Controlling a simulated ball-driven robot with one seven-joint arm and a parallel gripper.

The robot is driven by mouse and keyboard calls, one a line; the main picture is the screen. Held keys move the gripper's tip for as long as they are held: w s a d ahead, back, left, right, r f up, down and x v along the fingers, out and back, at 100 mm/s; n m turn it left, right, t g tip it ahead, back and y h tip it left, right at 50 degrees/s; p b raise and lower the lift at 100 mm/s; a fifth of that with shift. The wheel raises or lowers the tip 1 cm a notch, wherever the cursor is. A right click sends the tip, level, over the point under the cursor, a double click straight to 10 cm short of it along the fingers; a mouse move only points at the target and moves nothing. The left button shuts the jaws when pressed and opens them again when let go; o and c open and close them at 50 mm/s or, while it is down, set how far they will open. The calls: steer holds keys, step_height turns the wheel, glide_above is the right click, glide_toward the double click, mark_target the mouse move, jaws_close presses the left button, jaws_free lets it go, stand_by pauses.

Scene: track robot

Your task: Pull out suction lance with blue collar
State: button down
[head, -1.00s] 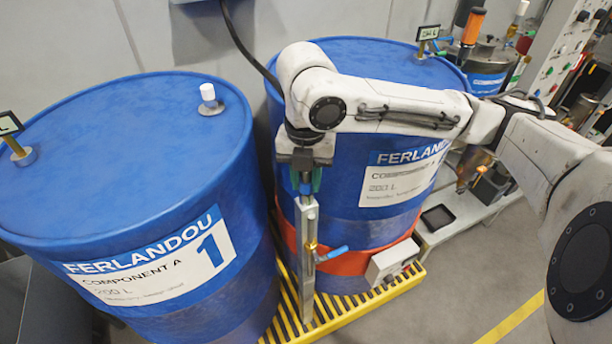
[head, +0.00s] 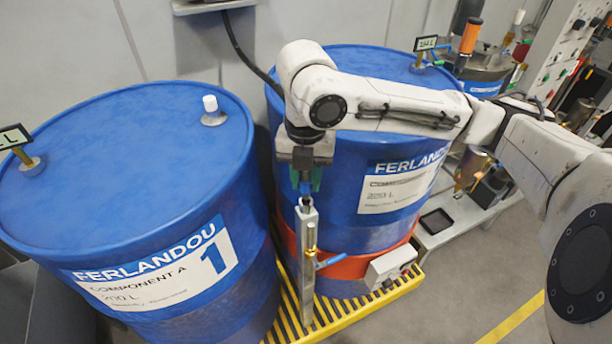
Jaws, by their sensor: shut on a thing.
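My gripper (head: 305,183) points down at the front of the gap between two blue drums. It is shut on the top of a suction lance, mostly hidden by the fingers. The lance lines up with the tube's top. I cannot tell how much of it is inside.
Drum 1 (head: 150,235) is close on the left, with a white cap (head: 211,106) on its lid. The second drum (head: 390,230), with an orange band, stands behind my arm. A yellow grating (head: 345,310) lies below. Grey floor is free at the lower right.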

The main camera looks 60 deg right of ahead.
steer(key=shift+r+p, duration=0.75)
steer(key=shift+r, duration=0.25)
